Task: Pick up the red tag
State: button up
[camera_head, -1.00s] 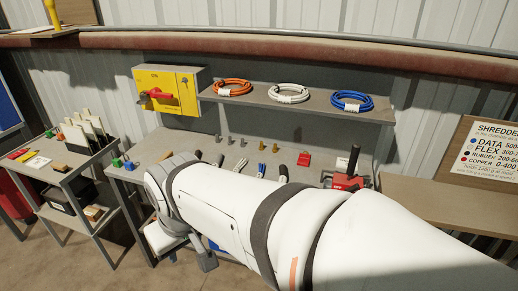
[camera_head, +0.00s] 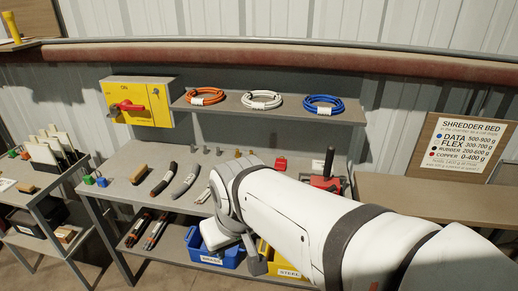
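A small red piece (camera_head: 280,164), which looks like the red tag, lies on the grey workbench (camera_head: 128,189) near its back, right of centre. The arm's far end, with a white block and a grey stub, hangs down in front of the bench's front edge, left of and nearer than the red piece. No gripper fingers can be made out, so whether they are open or shut does not show.
Cable pieces (camera_head: 184,181) lie on the bench. A red tool (camera_head: 325,184) with a black handle stands to the right. Blue (camera_head: 201,240) and yellow bins sit below. A shelf (camera_head: 239,107) holds orange, white and blue coils. A yellow switch box (camera_head: 138,101) hangs at the left.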

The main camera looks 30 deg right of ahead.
aim_at(281, 164)
jog(key=z, duration=0.2)
jog(key=i, duration=1)
jog(key=z, duration=0.05)
